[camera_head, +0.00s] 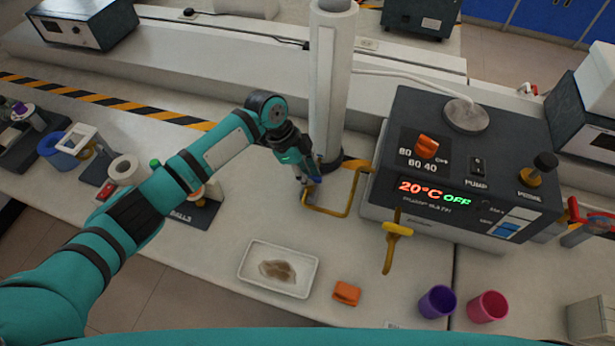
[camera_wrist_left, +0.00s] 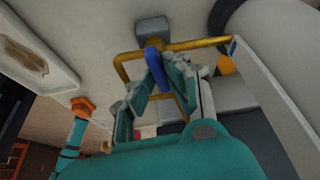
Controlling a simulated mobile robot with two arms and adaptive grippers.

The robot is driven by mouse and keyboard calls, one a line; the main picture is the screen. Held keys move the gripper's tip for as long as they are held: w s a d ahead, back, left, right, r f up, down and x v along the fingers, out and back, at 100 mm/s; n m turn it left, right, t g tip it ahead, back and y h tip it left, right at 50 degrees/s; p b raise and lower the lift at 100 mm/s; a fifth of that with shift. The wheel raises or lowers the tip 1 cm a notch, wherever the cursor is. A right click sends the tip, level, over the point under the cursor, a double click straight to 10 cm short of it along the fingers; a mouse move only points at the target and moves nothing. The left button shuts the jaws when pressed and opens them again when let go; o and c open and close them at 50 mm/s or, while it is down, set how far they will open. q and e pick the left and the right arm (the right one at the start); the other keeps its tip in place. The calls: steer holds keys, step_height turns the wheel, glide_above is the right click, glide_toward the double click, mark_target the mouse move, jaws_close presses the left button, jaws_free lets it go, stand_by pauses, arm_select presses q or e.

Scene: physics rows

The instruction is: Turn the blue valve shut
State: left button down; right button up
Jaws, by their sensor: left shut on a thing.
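The blue valve handle (camera_wrist_left: 154,64) sits on a yellow pipe (camera_wrist_left: 195,43), seen close in the left wrist view. My left gripper (camera_wrist_left: 156,86) is shut on the blue handle, with a finger on each side of it. In the head view my left gripper (camera_head: 310,181) is at the left end of the yellow pipe loop (camera_head: 350,196), in front of the white column. There the gripper hides most of the blue handle. The valve's exact angle is hard to tell. My right gripper is not in view.
A dark heating unit (camera_head: 385,185) with an orange knob stands right of the pipe. A yellow tap (camera_head: 397,229) juts from its front. A white tray (camera_head: 250,275), an orange block (camera_head: 346,293), a purple cup (camera_head: 437,302) and a pink cup (camera_head: 488,306) stand nearer.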

arm_select(q)
steer(key=shift+w+d+m+g+b, duration=0.1)
steer(key=shift+m+g+b, duration=0.2)
steer(key=shift+m+b, duration=0.35)
steer(key=shift+r+m, duration=0.1)
steer(key=shift+m, duration=0.15)
steer(key=c, duration=1.3)
jaws_free()
steer(key=shift+c, duration=0.2)
steer(key=v, duration=1.2)
steer(key=shift+d, duration=0.15)
